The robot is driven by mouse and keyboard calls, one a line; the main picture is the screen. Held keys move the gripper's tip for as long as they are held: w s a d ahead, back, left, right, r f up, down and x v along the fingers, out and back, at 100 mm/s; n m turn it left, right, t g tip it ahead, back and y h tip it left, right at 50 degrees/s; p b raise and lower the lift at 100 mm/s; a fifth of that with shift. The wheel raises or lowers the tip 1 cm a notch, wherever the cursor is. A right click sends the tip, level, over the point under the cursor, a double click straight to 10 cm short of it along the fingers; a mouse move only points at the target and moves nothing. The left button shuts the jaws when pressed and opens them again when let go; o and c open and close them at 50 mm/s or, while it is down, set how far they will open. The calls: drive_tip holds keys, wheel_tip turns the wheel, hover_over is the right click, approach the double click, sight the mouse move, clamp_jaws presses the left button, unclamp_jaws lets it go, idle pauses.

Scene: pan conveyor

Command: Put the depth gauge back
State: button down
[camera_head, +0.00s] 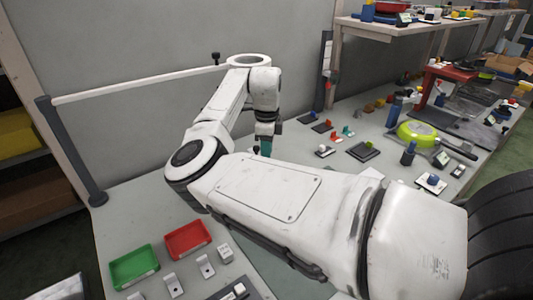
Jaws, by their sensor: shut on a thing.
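My gripper (266,138) hangs below my wrist near the back wall, behind the elbow of my arm. It points down and is shut on a small teal thing (266,149). Only a narrow part of this teal thing shows. It may be the depth gauge, but its shape is too small and too hidden to tell. My arm covers the bench surface below and in front of it. I cannot make out a separate depth gauge elsewhere on the bench.
A green tray (134,267) and a red tray (187,239) lie front left. A shelf (385,30) overhangs the back right.

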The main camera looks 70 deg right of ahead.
drive_tip(key=shift+f, duration=0.85)
drive_tip(key=shift+f, duration=0.45)
drive_tip(key=c, duration=1)
unclamp_jaws()
drive_tip(key=shift+c, duration=0.2)
wheel_tip(320, 180, up, 13)
